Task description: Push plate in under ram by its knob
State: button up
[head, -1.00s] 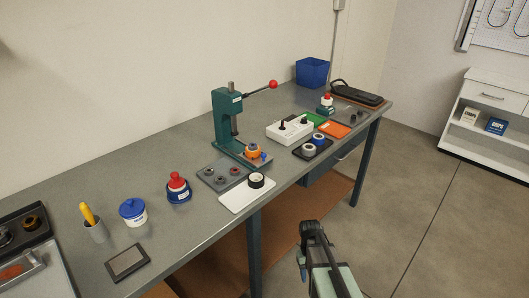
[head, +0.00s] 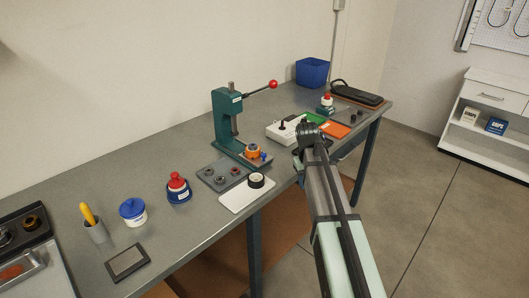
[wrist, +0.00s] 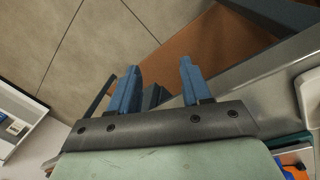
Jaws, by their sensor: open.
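A green arbor press (head: 226,118) stands at the middle of the bench, its ram above the base and its lever with a red ball (head: 273,84) pointing up to the right. An orange part (head: 253,152) sits at the front of the press base, on what looks like the sliding plate. A small blue knob (head: 263,156) shows at its front right. My gripper (head: 308,130) is to the right of the knob, apart from it, by the bench's front edge. In the wrist view its two blue fingers (wrist: 157,85) are spread with nothing between them.
A white switch box (head: 276,132) stands behind my gripper. The bench edge (wrist: 250,80) shows close by in the wrist view.

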jog(key=w+a+r+t, duration=0.2)
jog(key=a+r, duration=0.3)
jog(key=r, duration=0.4)
jog(key=n+t+y, duration=0.2)
jog(key=y, duration=0.1)
send_near(264, 154)
jog(key=x, duration=0.8)
grip_shut()
